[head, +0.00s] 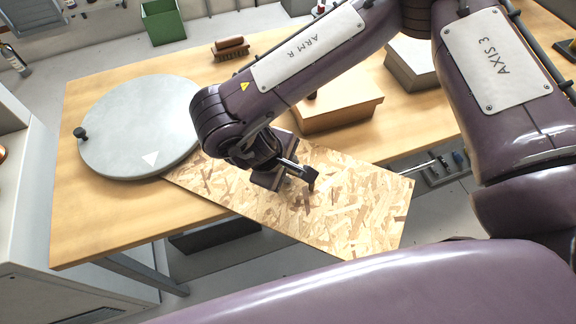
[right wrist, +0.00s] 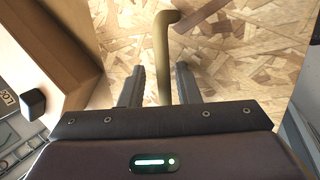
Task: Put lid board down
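The lid board (head: 340,205) is a speckled chipboard panel in the head view. It reaches past the table's front edge at the lower right; its upper left end is beside the round grey disc. I cannot tell whether it rests flat on the table. My right gripper (head: 290,182) is over the board. In the right wrist view, a bent yellowish handle (right wrist: 162,55) stands out from the board (right wrist: 120,30). The handle runs between the fingers of my right gripper (right wrist: 160,88), with a gap visible on each side. My left gripper is not in view.
The wooden table (head: 120,215) carries the round grey disc (head: 135,120) with a black knob, a brush (head: 231,47), and a wooden box (head: 335,112) behind the board. A grey box (head: 410,65) is at the back right. The table's front left is clear.

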